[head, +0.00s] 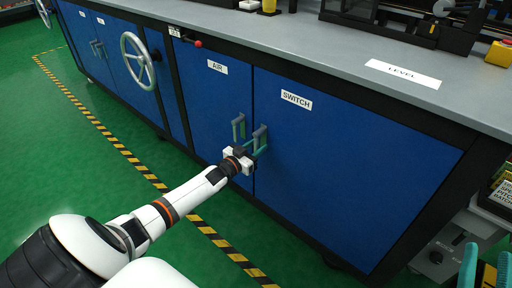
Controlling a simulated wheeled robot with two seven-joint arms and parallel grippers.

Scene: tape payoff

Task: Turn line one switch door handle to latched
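The blue switch door (350,165) carries a white SWITCH label and appears closed. Its grey handle (260,131) is at the door's upper left edge. My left gripper (258,148) is at the lower part of this handle, with teal fingers close to it. The gripper body hides part of the handle, and I cannot tell whether the fingers grip it or how far the handle is turned.
The AIR door (205,105) with its own handle (238,126) is just left of the switch door. A handwheel (138,62) and a red-knobbed lever (197,44) are further left. A grey worktop (300,40) runs above. The green floor in front is open.

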